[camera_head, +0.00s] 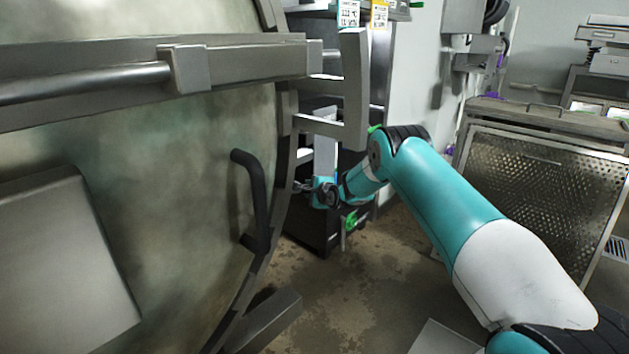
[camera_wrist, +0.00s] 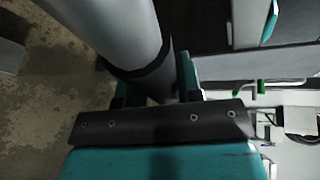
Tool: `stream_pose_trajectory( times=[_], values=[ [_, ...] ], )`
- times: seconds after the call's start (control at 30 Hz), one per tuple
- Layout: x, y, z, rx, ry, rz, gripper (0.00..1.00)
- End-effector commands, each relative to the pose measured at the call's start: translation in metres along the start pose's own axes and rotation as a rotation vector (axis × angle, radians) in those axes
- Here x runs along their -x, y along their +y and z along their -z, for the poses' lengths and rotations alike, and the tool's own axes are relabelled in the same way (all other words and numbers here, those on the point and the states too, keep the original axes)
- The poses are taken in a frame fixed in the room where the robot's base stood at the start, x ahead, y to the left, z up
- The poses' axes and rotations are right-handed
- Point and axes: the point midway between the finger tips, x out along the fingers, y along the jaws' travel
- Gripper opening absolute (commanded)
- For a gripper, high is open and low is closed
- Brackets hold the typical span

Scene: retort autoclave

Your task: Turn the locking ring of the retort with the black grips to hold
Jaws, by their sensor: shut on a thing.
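The large round retort door (camera_head: 130,150) fills the left of the head view, with its thick grey rim (camera_head: 284,200) at the right. One black grip (camera_head: 258,195), a bent handle, stands upright on the door beside that rim. My gripper (camera_head: 303,187) is at the rim's right edge, apart from this black grip; what it holds there is too small to make out. In the wrist view my gripper (camera_wrist: 155,92) is shut on a round grey bar (camera_wrist: 118,32) with a dark collar, running from the top into the jaws. The dark plate in front hides the fingertips partly.
A grey bracket (camera_head: 352,95) juts out from the rim above my gripper. A black cabinet (camera_head: 318,235) stands close behind my gripper. A perforated metal cart (camera_head: 540,185) is at the right. Stained floor (camera_head: 370,290) lies open between.

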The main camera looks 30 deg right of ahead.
Motion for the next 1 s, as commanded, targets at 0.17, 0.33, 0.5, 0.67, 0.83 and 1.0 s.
stream_pose_trajectory(
  times=[0.17,0.33,0.5,0.67,0.83,1.0],
  values=[
    [-0.001,0.022,-0.004,-0.014,-0.008,-0.037,0.0],
    [-0.001,0.023,-0.005,-0.015,-0.01,-0.039,0.0],
    [-0.001,0.022,-0.005,-0.014,-0.01,-0.037,0.58],
    [-0.001,0.021,-0.004,-0.013,-0.009,-0.034,0.58],
    [0.001,0.019,-0.004,-0.013,-0.008,-0.032,0.58],
    [0.019,0.016,-0.002,-0.014,-0.004,-0.033,0.58]
  ],
)
